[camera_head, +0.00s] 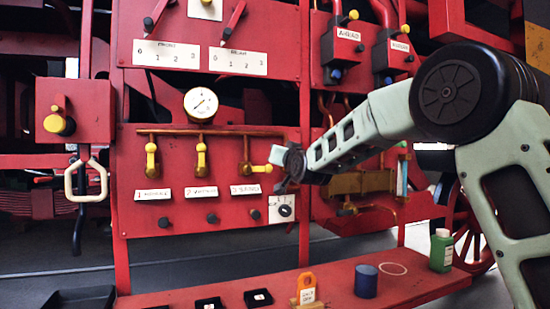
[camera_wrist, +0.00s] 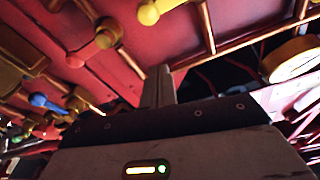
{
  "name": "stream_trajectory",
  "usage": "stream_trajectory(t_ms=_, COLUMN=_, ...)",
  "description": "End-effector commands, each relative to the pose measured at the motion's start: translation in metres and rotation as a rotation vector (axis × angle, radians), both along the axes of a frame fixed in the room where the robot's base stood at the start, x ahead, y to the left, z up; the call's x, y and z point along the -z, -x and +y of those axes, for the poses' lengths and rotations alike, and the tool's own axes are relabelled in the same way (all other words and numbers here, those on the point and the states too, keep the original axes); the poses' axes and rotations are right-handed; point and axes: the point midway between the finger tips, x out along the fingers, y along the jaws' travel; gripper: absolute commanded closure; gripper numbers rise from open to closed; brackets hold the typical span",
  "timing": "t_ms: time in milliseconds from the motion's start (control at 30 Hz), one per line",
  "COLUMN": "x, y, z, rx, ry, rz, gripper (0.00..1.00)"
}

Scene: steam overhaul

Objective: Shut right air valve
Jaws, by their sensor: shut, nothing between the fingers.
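A red panel (camera_head: 225,220) carries a row of three yellow valves over small white labels too blurred to read surely. The left valve (camera_head: 152,160) and the middle valve (camera_head: 201,160) have upright handles. The right valve (camera_head: 247,168) has its yellow lever lying sideways, pointing right. My gripper (camera_head: 284,164) is at the tip of this lever; I cannot tell if they touch. In the wrist view the shut, empty fingers (camera_wrist: 158,87) point at the red panel, with yellow knobs (camera_wrist: 148,14) beyond them. I cannot tell which valve is the right air valve.
A round gauge (camera_head: 201,104) sits above the row. Two labelled valve units (camera_head: 343,48) are at the upper right.

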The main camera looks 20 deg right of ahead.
Motion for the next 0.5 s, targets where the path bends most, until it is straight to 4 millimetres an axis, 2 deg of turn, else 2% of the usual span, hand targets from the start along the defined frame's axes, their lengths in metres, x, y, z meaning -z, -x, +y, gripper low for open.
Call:
stream_trajectory(t_ms=100, x=0.004, y=0.020, z=0.001, rx=-0.001, ry=-0.001, rz=-0.001, gripper=1.00)
stream_trajectory(t_ms=200, x=0.005, y=0.030, z=0.001, rx=-0.001, ry=-0.001, rz=0.000, gripper=1.00)
stream_trajectory(t_ms=500, x=0.005, y=0.038, z=0.001, rx=0.000, ry=-0.001, rz=-0.001, gripper=1.00)
